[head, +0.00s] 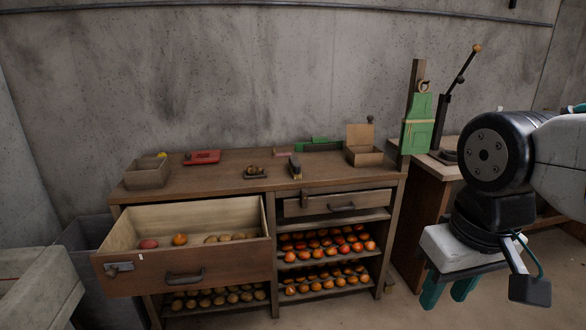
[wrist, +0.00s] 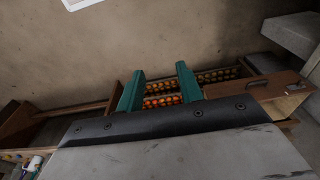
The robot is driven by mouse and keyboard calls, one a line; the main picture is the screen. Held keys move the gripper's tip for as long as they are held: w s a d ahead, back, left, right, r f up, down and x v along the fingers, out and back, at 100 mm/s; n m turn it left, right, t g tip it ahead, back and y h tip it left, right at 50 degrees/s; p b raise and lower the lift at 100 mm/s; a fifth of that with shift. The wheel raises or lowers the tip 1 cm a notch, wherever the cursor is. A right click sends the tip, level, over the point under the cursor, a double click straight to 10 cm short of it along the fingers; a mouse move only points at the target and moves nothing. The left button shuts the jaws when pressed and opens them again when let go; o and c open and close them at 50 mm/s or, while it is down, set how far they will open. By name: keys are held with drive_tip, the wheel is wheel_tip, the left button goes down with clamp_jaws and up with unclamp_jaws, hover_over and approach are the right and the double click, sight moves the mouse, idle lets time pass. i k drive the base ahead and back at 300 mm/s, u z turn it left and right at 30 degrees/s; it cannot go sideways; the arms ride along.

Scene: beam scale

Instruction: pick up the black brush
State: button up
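A small dark, narrow object that looks like the black brush (head: 295,168) lies on the wooden workbench top (head: 225,180), right of the middle, in the head view. It is too small to make out bristles. My gripper (head: 447,299) hangs low at the right, in front of the bench and well away from the brush. In the wrist view its two teal fingers (wrist: 160,70) stand apart with nothing between them. Shelves of fruit show beyond the fingers. I cannot make out the brush in the wrist view.
A wooden box (head: 146,177), a red object (head: 202,157), a small dark tray (head: 255,177) and an open-lidded box (head: 365,158) sit on top.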

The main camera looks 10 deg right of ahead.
sight(295, 166)
drive_tip(key=i, duration=1.85)
